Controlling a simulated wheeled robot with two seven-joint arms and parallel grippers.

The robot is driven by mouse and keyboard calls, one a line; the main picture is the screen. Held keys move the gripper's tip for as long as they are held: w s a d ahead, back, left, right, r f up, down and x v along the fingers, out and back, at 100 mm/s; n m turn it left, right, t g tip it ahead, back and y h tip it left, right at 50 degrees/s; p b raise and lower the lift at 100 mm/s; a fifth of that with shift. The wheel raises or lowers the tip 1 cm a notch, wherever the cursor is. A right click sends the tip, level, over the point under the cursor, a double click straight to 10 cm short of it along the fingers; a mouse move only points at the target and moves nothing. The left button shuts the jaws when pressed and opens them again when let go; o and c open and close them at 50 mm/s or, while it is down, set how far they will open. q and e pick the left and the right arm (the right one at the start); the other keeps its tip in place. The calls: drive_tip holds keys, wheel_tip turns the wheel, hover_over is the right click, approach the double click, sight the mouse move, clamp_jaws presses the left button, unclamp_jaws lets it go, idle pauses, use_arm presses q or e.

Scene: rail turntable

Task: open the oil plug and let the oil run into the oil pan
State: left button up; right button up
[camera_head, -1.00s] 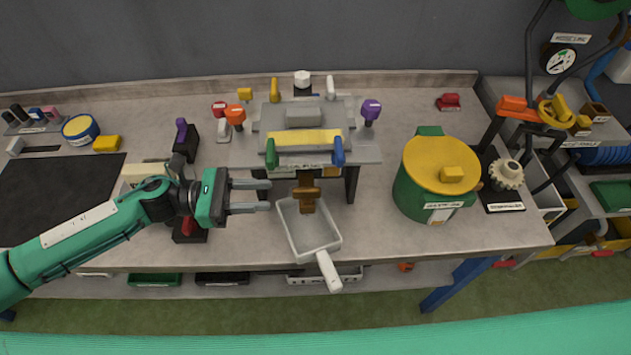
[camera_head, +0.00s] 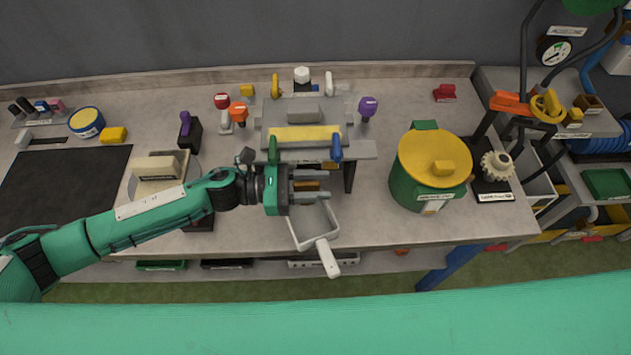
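The brown oil plug (camera_head: 307,186) sits under the grey machine block (camera_head: 303,112) on its stand. My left gripper (camera_head: 326,185) reaches in from the left, with one finger on the far side of the plug and one on the near side. Its fingers look open, with the plug between them; I cannot tell whether they touch it. The pale grey oil pan (camera_head: 331,232) lies under the plug area, its handle toward the front edge. No oil shows. My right gripper is not in view.
A green pot with a yellow lid (camera_head: 434,160) stands to the right. Orange (camera_head: 238,111) and purple (camera_head: 368,106) knobbed items stand beside the block. A dark mat (camera_head: 62,185) lies at the left. Bench room is free between block and pot.

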use_arm(q)
clamp_jaws()
